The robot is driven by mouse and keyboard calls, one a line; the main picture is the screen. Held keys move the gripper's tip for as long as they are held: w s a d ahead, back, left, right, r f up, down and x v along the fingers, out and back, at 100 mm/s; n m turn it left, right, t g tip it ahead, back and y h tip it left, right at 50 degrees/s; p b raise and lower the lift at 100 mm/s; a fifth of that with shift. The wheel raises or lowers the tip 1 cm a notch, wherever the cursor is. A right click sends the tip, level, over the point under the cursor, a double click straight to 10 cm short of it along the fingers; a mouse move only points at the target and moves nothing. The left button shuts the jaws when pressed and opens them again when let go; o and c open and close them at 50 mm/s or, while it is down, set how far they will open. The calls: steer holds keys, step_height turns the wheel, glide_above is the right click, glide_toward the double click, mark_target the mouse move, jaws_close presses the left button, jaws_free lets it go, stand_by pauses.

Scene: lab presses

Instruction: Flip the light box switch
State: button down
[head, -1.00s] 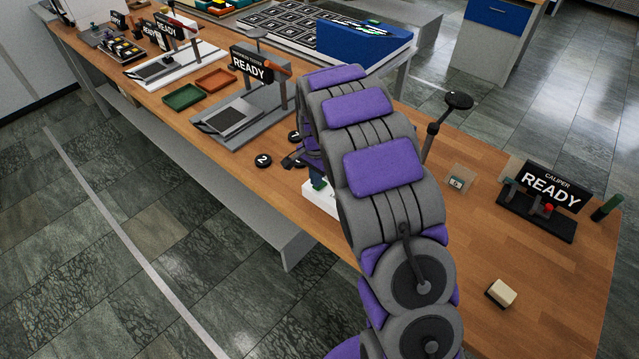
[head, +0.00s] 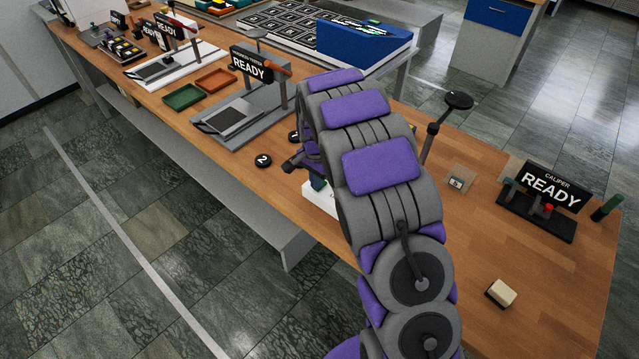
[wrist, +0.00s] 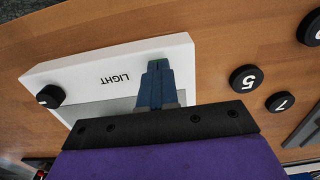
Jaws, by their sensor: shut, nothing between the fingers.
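The light box is white with a grey panel and the word LIGHT, upside down in the wrist view (wrist: 100,72). In the head view only a white corner of it (head: 318,200) shows beside my arm. A black round knob with a white mark (wrist: 50,96) sits at the box's left end in the wrist view; I cannot tell if it is the switch. My gripper (wrist: 157,68) is shut and empty, its fingertips over the box's lettered edge, right of the word. Contact cannot be told. My gripper and arm hide part of the box.
Black numbered discs (wrist: 245,78) lie right of the box in the wrist view; one marked 2 (head: 262,160) shows in the head view. A READY tester (head: 235,115) stands beyond. A black-topped post (head: 432,130) and a caliper stand (head: 540,205) are to the right.

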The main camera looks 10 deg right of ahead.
stand_by(0.3)
steer(key=shift+r+p, duration=1.55)
steer(key=shift+r, duration=1.85)
